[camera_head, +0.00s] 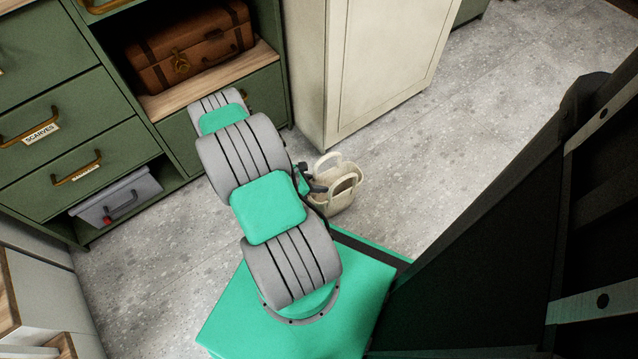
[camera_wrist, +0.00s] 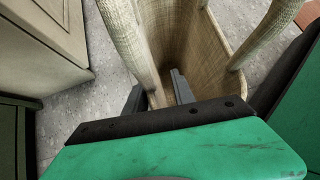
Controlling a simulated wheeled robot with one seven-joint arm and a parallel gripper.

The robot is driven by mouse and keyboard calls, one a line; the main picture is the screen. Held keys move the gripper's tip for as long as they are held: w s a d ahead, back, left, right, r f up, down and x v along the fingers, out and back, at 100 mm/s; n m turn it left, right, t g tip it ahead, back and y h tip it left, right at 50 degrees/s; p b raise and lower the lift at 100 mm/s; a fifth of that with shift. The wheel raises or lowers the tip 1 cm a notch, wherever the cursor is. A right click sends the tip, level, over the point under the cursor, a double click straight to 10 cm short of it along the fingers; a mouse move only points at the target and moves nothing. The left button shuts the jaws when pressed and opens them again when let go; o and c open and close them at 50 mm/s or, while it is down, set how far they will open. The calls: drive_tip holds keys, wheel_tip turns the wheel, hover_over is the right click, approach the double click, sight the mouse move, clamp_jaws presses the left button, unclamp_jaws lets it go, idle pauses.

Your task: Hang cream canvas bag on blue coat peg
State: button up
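The cream canvas bag (camera_head: 342,197) stands upright on the floor to the right of my arm in the head view, its two looped handles up. In the wrist view the bag (camera_wrist: 217,48) is close, and I look into its open top. My gripper (camera_head: 317,187) is at the bag's left side. In the wrist view the two dark fingers of my gripper (camera_wrist: 158,95) are apart, with the lower end of one handle and the rim between them. Whether they touch the cloth is unclear. No blue coat peg shows in either view.
A cream cabinet (camera_head: 375,65) stands behind the bag. Green drawers (camera_head: 60,125) are at the left, with a brown suitcase (camera_head: 187,52) on a shelf and a grey box (camera_head: 117,197) low down. A large dark structure (camera_head: 520,220) fills the right. Grey floor (camera_head: 490,90) is clear beyond the bag.

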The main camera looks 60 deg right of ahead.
drive_tip(key=w+a+r+m+t+y+p, duration=0.1)
drive_tip(key=w+a+r+m, duration=0.1)
drive_tip(key=w+a+r, duration=0.6)
drive_tip(key=w+a+r+m+t+y+p, duration=0.15)
drive_tip(key=w+a+r, duration=0.35)
drive_tip(key=r, duration=0.6)
drive_tip(key=w+a+r+m+t+y+p, duration=0.1)
drive_tip(key=w+a+r+m+t+p, duration=0.15)
drive_tip(key=w+a+r, duration=0.4)
drive_tip(key=s+a+r+m+t+y, duration=0.1)
drive_tip(key=s+a+r+m, duration=0.1)
drive_tip(key=a+r, duration=0.7)
drive_tip(key=s+a+r+m+t+y, duration=0.2)
drive_tip(key=s+a+r+m, duration=0.1)
drive_tip(key=a+r, duration=0.6)
wheel_tip(320, 180, up, 2)
drive_tip(key=shift+s+r+b, duration=0.25)
drive_tip(key=shift+s+b, duration=0.15)
drive_tip(key=shift+s, duration=0.25)
drive_tip(key=shift+o, duration=0.7)
